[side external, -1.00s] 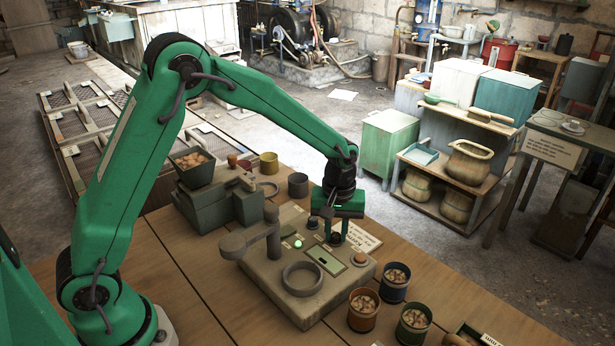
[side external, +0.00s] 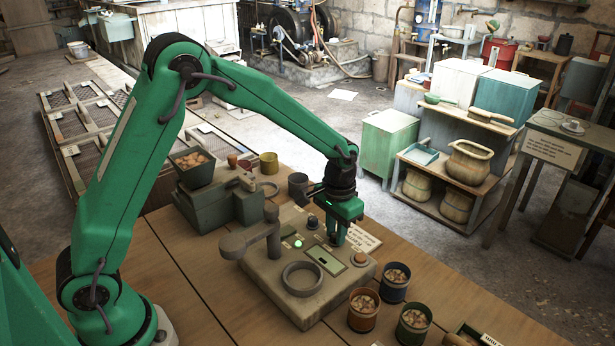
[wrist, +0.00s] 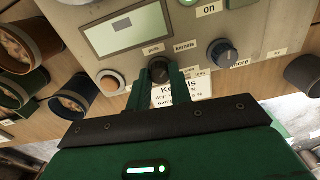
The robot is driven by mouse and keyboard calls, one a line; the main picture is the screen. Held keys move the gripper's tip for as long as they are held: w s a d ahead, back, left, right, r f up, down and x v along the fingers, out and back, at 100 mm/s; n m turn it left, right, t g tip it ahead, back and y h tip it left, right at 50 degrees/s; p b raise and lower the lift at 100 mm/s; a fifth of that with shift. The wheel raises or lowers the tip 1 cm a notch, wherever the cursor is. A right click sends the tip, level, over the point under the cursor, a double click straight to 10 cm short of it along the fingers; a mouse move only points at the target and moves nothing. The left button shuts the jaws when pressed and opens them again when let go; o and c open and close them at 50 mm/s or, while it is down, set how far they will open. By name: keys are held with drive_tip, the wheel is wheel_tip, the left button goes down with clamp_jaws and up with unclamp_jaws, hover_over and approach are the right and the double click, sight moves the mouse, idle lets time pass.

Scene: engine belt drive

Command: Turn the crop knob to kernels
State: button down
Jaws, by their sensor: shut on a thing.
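The crop knob (wrist: 159,69) is a small dark knob on the grey meter panel (wrist: 205,30), with the labels "pods" (wrist: 153,48) and "kernels" (wrist: 185,46) just beyond it. My gripper (wrist: 159,78) has its two fingers closed on either side of the knob in the wrist view. In the side view my gripper (side external: 338,238) points down at the panel (side external: 275,270) and hides the knob. I cannot tell which label the knob's pointer faces.
A blue-grey knob (wrist: 222,53) marked "more" sits beside the crop knob. A round button (wrist: 110,82) and a display (wrist: 128,28) are on the other side. A printed card (side external: 362,239) lies behind the panel. Several cups of pods (side external: 395,282) stand to the right.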

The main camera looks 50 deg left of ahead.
sight(335, 234)
drive_tip(key=shift+m, duration=1)
drive_tip(key=c, duration=1.3)
unclamp_jaws()
drive_tip(key=shift+r, duration=0.1)
drive_tip(key=shift+r, duration=3.8)
drive_tip(key=shift+r, duration=0.15)
